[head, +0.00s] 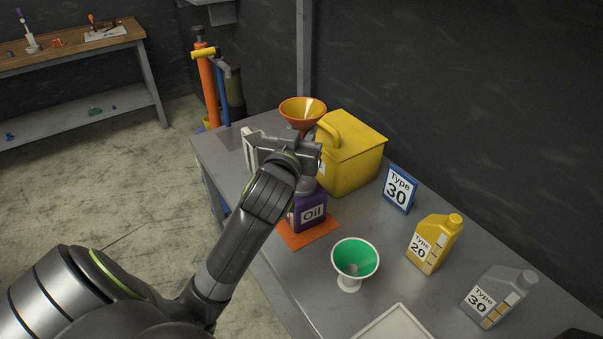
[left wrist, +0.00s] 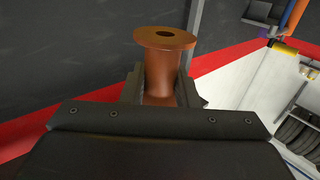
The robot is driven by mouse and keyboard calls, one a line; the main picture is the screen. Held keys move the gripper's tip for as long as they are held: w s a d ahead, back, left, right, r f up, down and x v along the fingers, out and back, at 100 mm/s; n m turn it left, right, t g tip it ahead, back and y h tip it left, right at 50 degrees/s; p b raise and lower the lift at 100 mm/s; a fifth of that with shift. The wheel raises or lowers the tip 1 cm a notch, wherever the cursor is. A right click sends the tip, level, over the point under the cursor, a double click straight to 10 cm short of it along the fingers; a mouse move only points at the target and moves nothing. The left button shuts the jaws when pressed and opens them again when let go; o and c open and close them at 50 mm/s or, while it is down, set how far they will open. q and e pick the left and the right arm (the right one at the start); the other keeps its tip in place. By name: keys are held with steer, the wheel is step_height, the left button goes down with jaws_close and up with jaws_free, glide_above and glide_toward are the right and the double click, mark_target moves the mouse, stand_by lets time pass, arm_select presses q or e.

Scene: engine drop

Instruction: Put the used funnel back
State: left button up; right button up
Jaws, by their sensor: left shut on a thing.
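My left gripper (head: 301,133) is shut on the orange funnel (head: 303,106) and holds it bowl up, above the workbench. In the left wrist view the funnel's neck and flanged end (left wrist: 165,45) sit between the fingers. In the head view the funnel is at the left of the yellow box, and the gripper hides its lower part. A green funnel with a white rim (head: 355,257) stands on the bench. A purple oil bottle (head: 312,213) stands on an orange mat (head: 309,235), partly behind my wrist. My right gripper is not in view.
A yellow box with a handle (head: 356,158) stands near the wall. A blue Type 30 sign (head: 399,188), a yellow Type 20 jug (head: 434,243) and a grey Type 30 jug (head: 499,296) stand on the grey bench (head: 385,275). A pale tray (head: 397,322) lies at the front.

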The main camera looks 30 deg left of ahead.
arm_select(q)
step_height(320, 180, down, 4)
steer(key=shift+r, duration=0.1)
step_height(320, 180, down, 4)
steer(key=shift+f, duration=0.2)
steer(key=shift+f, duration=0.35)
steer(key=o, duration=1)
steer(key=shift+r, duration=0.15)
